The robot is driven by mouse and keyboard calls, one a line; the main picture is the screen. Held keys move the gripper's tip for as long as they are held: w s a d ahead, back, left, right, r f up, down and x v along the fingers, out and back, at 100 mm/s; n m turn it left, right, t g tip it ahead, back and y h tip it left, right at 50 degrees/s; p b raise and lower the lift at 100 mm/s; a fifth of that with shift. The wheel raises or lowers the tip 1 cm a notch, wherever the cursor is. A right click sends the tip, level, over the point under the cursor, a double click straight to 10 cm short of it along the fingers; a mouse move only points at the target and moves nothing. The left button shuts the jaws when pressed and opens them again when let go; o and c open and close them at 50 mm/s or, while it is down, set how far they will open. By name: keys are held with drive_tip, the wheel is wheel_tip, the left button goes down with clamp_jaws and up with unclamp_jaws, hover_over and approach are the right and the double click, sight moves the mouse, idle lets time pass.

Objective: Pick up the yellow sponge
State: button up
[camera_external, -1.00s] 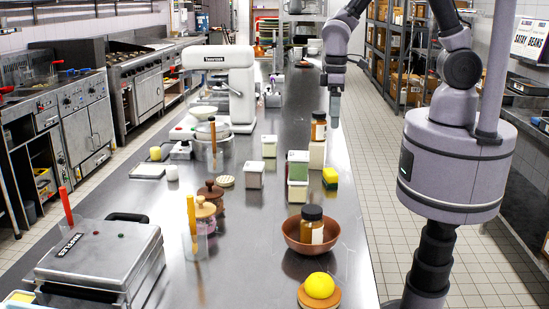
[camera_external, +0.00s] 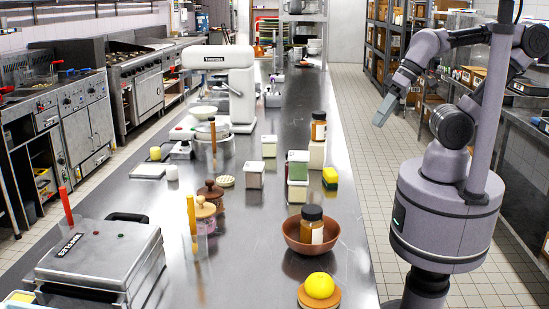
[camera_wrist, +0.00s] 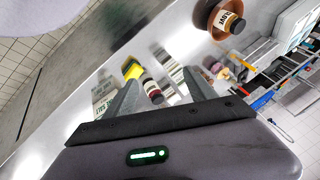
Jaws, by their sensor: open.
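The yellow sponge (camera_external: 330,175), with a green part, sits on the steel counter near its right edge, beside the canisters. It also shows in the wrist view (camera_wrist: 132,69), just beyond the left fingertip. My gripper (camera_external: 382,112) is off the counter's right side, above the aisle floor, apart from the sponge. In the wrist view my gripper's fingers (camera_wrist: 160,77) are spread wide with nothing held between them.
A copper bowl (camera_external: 290,231) with a jar stands nearer, with a yellow round fruit (camera_external: 319,286) in front. The counter's right edge (camera_external: 362,222) is clear beside the sponge.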

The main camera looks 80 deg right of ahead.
drive_tip(key=shift+w+r, duration=0.1)
drive_tip(key=shift+w, duration=0.05)
drive_tip(key=m+g+h+p, duration=0.2)
drive_tip(key=m+g+p, duration=0.45)
drive_tip(key=m, duration=0.45)
hover_over(330, 170)
wheel_tip(330, 170, down, 5)
drive_tip(key=shift+t, duration=0.35)
drive_tip(key=f+b, duration=0.2)
drive_tip(key=f, duration=0.3)
drive_tip(key=f+b, duration=0.1)
drive_tip(key=f, duration=0.5)
drive_tip(key=shift+s+d+b, duration=0.15)
drive_tip(key=shift+s+b, duration=0.05)
drive_tip(key=shift+b, duration=0.2)
drive_tip(key=f+b, duration=0.1)
drive_tip(key=f, duration=0.3)
drive_tip(key=f+b, duration=0.1)
drive_tip(key=f, duration=0.1)
drive_tip(key=shift+w+a+b, duration=0.2)
drive_tip(key=shift+a+b, duration=0.05)
drive_tip(key=shift+b, duration=0.05)
drive_tip(key=shift+r, duration=0.15)
drive_tip(key=shift+c, duration=0.9)
clamp_jaws()
